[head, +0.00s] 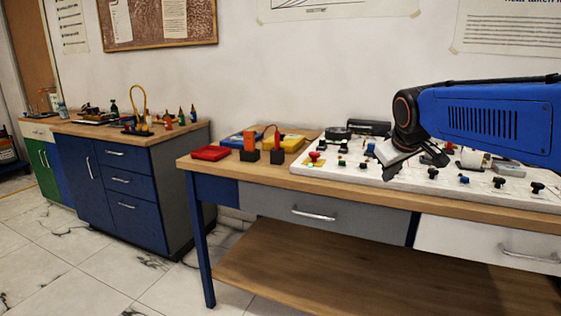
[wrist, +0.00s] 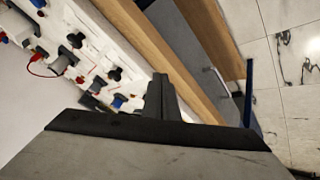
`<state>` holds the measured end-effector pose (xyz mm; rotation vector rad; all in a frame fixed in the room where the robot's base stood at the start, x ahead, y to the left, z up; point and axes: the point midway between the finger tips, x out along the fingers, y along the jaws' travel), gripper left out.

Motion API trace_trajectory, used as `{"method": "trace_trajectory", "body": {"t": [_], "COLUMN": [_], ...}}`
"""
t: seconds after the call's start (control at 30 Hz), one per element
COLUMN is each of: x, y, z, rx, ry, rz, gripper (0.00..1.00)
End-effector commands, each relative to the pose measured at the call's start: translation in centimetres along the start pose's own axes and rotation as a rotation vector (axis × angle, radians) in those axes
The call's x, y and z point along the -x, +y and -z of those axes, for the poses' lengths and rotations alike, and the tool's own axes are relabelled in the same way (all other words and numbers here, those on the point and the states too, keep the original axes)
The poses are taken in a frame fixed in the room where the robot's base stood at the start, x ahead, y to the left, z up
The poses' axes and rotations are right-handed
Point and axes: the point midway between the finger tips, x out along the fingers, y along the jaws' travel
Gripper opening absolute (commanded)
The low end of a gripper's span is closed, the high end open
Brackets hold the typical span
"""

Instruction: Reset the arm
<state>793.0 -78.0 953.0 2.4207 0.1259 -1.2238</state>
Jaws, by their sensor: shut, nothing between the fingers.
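My blue arm reaches in from the right in the head view. My gripper (head: 441,158) is above the white board on the workbench. In the wrist view my gripper (wrist: 159,78) shows its dark fingers together, with nothing visible between them. The white board (wrist: 118,27) with knobs and plugs lies beyond and to the left of the fingers in that view. Part of the board is hidden behind the arm in the head view.
The wooden workbench (head: 228,170) carries a red tray (head: 210,153), orange and yellow items and the white board. A blue cabinet (head: 133,185) stands at the left. Tiled floor (head: 90,270) is clear in front of the cabinet.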

Motion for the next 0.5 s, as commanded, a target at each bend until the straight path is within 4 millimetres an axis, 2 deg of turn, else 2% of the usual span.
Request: {"method": "trace_trajectory", "body": {"t": [0.03,0.2,0.5], "x": [0.8,2.3,3.7], "y": [-0.8,-3.8,-9.7], "z": [-2.2,-9.5,-22.3], "rx": [-0.025,-0.117,-0.275], "ry": [-0.011,-0.058,-0.142], "rz": [0.009,0.048,0.109], "gripper": [0.0,0.0,0.0]}}
